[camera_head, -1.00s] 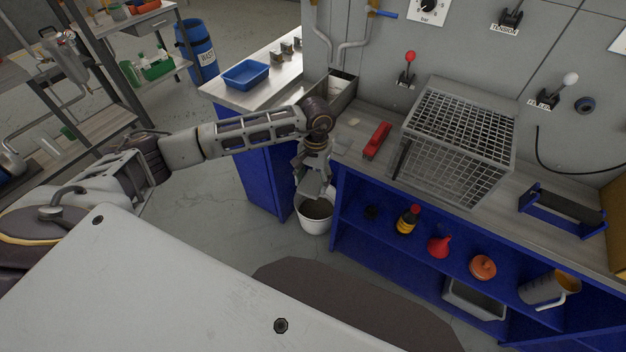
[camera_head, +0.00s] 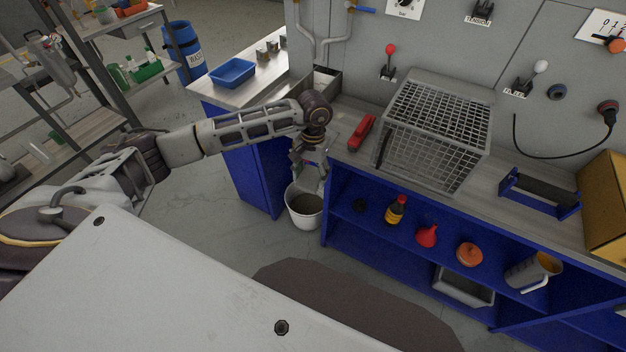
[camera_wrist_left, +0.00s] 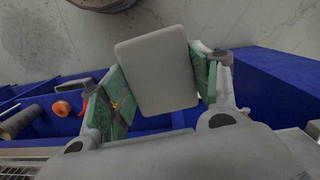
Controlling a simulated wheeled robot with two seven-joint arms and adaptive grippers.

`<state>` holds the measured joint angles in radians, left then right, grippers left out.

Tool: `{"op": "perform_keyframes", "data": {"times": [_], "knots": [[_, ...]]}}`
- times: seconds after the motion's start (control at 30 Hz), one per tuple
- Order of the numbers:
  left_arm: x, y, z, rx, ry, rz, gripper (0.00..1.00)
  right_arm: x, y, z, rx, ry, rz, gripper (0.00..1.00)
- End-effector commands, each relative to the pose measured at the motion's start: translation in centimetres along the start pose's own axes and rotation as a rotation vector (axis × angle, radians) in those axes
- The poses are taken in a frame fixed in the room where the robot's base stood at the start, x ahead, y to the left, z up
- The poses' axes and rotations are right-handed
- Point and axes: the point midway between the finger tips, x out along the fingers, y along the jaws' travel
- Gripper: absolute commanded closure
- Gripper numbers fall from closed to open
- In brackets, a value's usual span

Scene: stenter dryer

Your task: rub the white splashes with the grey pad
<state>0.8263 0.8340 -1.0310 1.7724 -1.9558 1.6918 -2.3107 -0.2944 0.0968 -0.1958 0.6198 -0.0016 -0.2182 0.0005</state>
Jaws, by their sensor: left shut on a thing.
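The grey pad (camera_wrist_left: 158,70) is a flat rounded block in the left wrist view. My left gripper (camera_wrist_left: 160,88) is shut on it, with a green-faced finger on each side. In the head view my left gripper (camera_head: 309,176) hangs in front of the blue bench's left end, just above the white bucket in the picture. The pad is hard to make out there. I cannot make out any white splashes in either view. My right gripper is not in view.
A white bucket (camera_head: 304,208) stands on the floor by the blue bench (camera_head: 335,230). A wire basket (camera_head: 430,135) and a red-handled tool (camera_head: 362,132) are on the bench top.

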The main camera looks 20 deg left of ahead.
Motion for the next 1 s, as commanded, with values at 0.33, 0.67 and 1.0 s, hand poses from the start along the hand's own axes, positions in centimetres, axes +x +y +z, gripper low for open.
{"op": "perform_keyframes", "data": {"times": [0.33, 0.67, 1.0], "knots": [[-3.5, -2.1, -1.9, -0.062, 0.002, 0.008, 0.57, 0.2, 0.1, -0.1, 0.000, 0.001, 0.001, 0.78], [-6.7, -3.5, -2.5, -0.310, 0.001, 0.037, 0.57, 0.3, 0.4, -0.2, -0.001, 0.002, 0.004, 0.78], [-7.8, -3.5, -2.3, -0.583, 0.000, 0.070, 0.57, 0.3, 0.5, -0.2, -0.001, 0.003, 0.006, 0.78]]}}
